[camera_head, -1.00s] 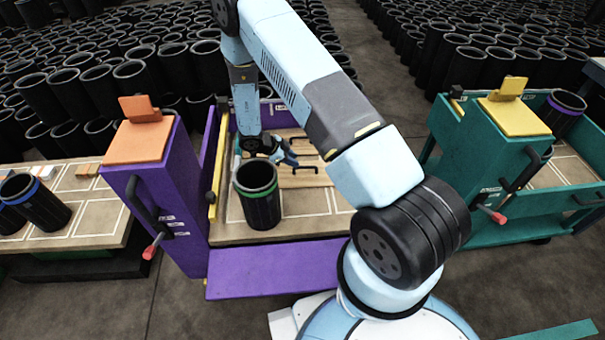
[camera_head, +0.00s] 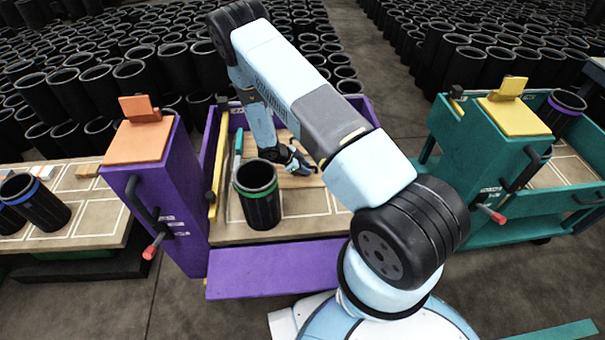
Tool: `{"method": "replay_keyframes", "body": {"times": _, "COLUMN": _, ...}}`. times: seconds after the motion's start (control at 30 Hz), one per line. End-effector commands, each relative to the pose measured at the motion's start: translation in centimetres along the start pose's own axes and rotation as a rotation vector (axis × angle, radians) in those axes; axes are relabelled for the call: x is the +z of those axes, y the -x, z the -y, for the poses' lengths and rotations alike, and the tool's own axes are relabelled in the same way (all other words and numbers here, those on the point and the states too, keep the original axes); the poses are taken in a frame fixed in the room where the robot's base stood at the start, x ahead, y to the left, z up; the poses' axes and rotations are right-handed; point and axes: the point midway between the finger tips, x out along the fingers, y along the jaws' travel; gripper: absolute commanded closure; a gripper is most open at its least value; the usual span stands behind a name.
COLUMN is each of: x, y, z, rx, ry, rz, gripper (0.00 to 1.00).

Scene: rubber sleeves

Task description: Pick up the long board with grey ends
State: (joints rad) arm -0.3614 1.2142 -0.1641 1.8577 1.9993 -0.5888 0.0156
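A light wooden board (camera_head: 304,182) lies on the bed of the purple cart (camera_head: 275,270), behind and right of the green-banded black sleeve (camera_head: 260,208). I cannot make out grey ends on it, as my arm and gripper cover part of it. My gripper (camera_head: 302,167) is low over this board, pointing down and to the right. Its fingers are small and partly hidden, so I cannot tell whether they are open or touching the board.
The green-banded sleeve stands upright close to the left of my gripper. A yellow strip (camera_head: 218,170) runs along the cart's left side. A teal cart (camera_head: 480,165) stands right, and a table with blue-banded sleeves (camera_head: 38,203) left. Many black sleeves fill the background.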

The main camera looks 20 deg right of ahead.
Motion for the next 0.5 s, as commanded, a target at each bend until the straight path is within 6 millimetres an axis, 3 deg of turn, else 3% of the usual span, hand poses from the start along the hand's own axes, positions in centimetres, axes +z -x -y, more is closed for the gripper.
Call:
{"method": "replay_keyframes", "body": {"times": 0.1, "x": -0.03, "y": 0.02, "z": 0.01, "rx": 0.0, "ry": 0.0, "rz": 0.0, "gripper": 0.71}}
{"method": "replay_keyframes", "body": {"times": 0.4, "x": -0.05, "y": 0.03, "z": 0.01, "rx": 0.0, "ry": 0.0, "rz": -0.001, "gripper": 1.0}}
{"method": "replay_keyframes", "body": {"times": 0.5, "x": -0.05, "y": 0.03, "z": 0.01, "rx": 0.0, "ry": 0.0, "rz": -0.001, "gripper": 1.0}}
